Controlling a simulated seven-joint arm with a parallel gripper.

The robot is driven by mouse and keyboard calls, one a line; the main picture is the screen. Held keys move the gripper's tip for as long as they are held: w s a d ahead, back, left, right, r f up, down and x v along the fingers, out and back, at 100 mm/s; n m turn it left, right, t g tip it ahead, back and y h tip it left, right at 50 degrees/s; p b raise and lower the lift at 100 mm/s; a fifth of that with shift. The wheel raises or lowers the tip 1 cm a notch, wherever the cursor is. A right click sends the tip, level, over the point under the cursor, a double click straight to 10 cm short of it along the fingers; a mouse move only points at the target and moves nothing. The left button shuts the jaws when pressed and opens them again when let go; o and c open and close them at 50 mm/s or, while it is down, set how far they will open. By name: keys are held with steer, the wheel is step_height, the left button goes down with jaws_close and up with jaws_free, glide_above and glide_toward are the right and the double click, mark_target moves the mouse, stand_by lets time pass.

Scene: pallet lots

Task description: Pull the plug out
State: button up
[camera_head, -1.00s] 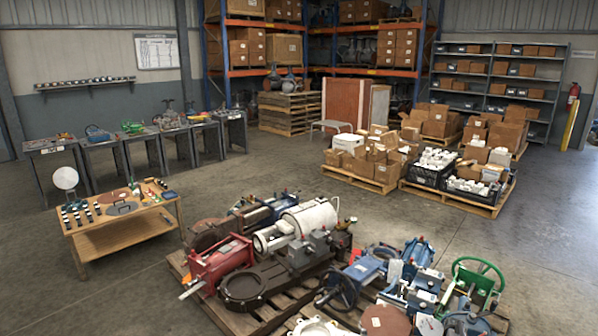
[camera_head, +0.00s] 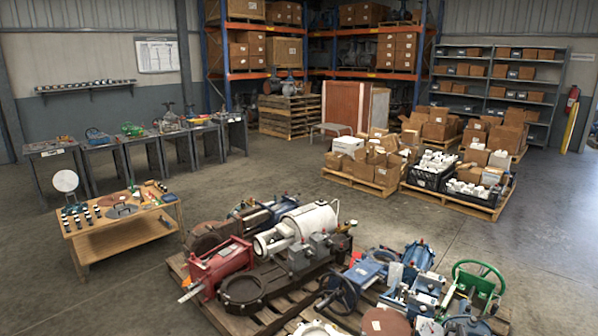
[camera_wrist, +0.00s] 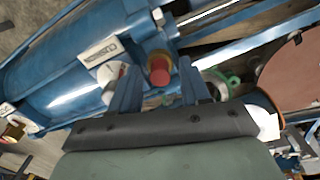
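A red plug (camera_wrist: 159,70) shows in the wrist view, set in a dark blue fitting at the end of a blue cylinder (camera_wrist: 62,88). My gripper (camera_wrist: 157,80) is open. Its two fingers stand apart, one on each side of the plug in the picture, with gaps between them and the plug. I cannot tell how far the fingertips are from the plug in depth. My gripper does not show in the head view. In the head view, blue actuators (camera_head: 370,268) lie on the front pallets, but I cannot tell which one carries this plug.
A white label (camera_wrist: 100,50) is on the blue body, and a pale round part (camera_wrist: 108,78) sits near the left finger. A green part (camera_wrist: 232,79) and a brown disc (camera_wrist: 297,70) lie to the right. The head view shows a red actuator (camera_head: 217,264) and a wooden table (camera_head: 120,232).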

jaws_close()
steer(key=shift+r, duration=0.1)
stand_by(0.7)
steer(key=shift+w+a+r, duration=0.1)
steer(key=shift+a+r, duration=0.05)
steer(key=shift+r, duration=2.75)
